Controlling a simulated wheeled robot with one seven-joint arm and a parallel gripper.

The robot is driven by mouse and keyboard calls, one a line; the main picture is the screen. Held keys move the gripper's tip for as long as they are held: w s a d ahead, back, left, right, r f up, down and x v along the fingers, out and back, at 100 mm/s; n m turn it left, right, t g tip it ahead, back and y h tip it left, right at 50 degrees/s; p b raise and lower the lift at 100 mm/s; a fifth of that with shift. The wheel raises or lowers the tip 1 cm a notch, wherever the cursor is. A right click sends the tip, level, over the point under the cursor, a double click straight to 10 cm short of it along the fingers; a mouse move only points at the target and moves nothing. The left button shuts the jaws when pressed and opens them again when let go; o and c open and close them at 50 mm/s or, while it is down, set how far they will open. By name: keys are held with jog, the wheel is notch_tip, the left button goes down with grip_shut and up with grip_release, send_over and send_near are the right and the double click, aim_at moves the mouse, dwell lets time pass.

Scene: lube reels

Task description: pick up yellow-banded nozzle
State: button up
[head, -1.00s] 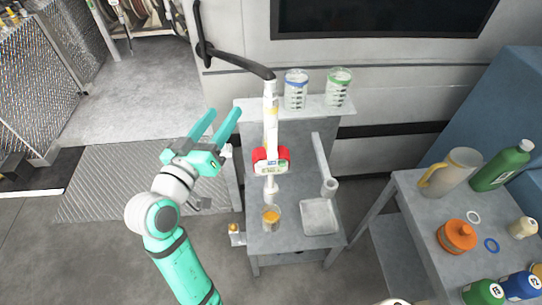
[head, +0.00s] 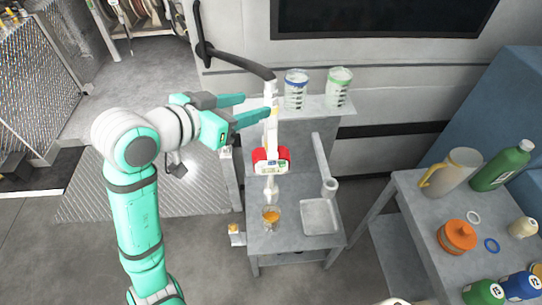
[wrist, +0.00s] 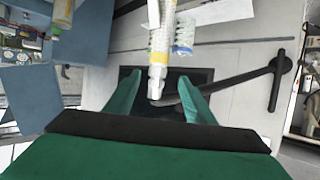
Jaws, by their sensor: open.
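The yellow-banded nozzle (head: 270,118) is a white upright piece with a yellow band, above a red metering body (head: 271,160) on the grey stand. A black hose joins its top. In the wrist view the nozzle (wrist: 161,42) runs down between my fingers, its yellow band just above the fingertips. My gripper (head: 255,106) is open, its fingers pointing right at the nozzle's upper part. In the wrist view my gripper (wrist: 160,77) has a finger on each side of the nozzle's line. I cannot tell whether it is fully between them or beyond the tips.
Two measuring beakers, blue-rimmed (head: 296,90) and green-rimmed (head: 339,88), stand close right on the shelf. A cup of amber liquid (head: 271,217) is below the nozzle. The black hose (head: 240,65) arches above my gripper. A side table (head: 415,200) holds bottles and a jug.

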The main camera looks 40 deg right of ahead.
aim_at(266, 103)
jog(key=x, duration=0.5)
jog(key=shift+s+d+f, duration=0.15)
jog(key=shift+s+f, duration=0.05)
jog(key=shift+w+d+f, duration=0.2)
jog(key=shift+d, duration=0.3)
jog(key=shift+c, duration=0.7)
grip_shut()
